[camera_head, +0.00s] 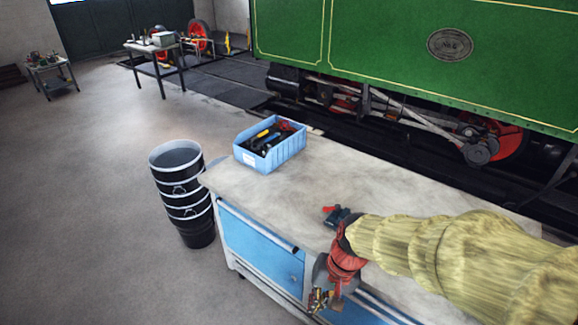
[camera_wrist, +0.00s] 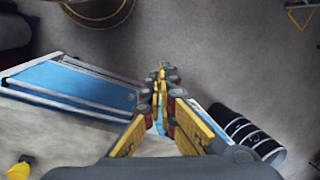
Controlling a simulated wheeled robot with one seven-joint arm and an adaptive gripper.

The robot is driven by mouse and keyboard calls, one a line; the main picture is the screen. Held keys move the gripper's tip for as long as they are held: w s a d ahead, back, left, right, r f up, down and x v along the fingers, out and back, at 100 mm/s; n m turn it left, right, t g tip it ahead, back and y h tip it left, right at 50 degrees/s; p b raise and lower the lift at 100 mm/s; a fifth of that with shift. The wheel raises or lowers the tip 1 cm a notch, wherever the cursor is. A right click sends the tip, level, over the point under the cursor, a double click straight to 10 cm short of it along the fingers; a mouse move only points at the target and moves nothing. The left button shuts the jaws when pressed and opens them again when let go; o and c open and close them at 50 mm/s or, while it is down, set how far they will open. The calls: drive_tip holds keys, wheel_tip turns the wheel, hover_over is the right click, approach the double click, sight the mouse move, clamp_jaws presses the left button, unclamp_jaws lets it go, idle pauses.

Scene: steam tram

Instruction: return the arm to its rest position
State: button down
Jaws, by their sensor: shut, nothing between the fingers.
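My arm reaches in from the right in the head view, covered by a loose pale-yellow sleeve, with a red wrist. My gripper (camera_head: 318,300) points down at the front edge of the workbench (camera_head: 395,190), in front of its blue cabinet fronts. In the wrist view my gripper (camera_wrist: 161,78) shows its yellow and black fingers drawn together at the tips, with nothing between them. The sleeve hides part of the bench top.
A blue bin (camera_head: 290,150) of tools stands on the bench's far end. A small red and dark object (camera_head: 338,215) is on the bench beside my wrist. Stacked black buckets (camera_head: 187,200) stand on the floor left of the bench. A green locomotive (camera_head: 390,50) stands behind.

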drive_tip(key=s+d+r+n+t+h+b, duration=0.1)
drive_tip(key=s+d+r+t+b, duration=0.3)
drive_tip(key=s+d+r, duration=0.4)
drive_tip(key=d+r+t+h, duration=0.1)
drive_tip(key=d+r, duration=0.3)
drive_tip(key=shift+d+r+n+t+h, duration=0.2)
drive_tip(key=shift+d+n+t+h, duration=0.05)
drive_tip(key=shift+n+t+h, duration=0.15)
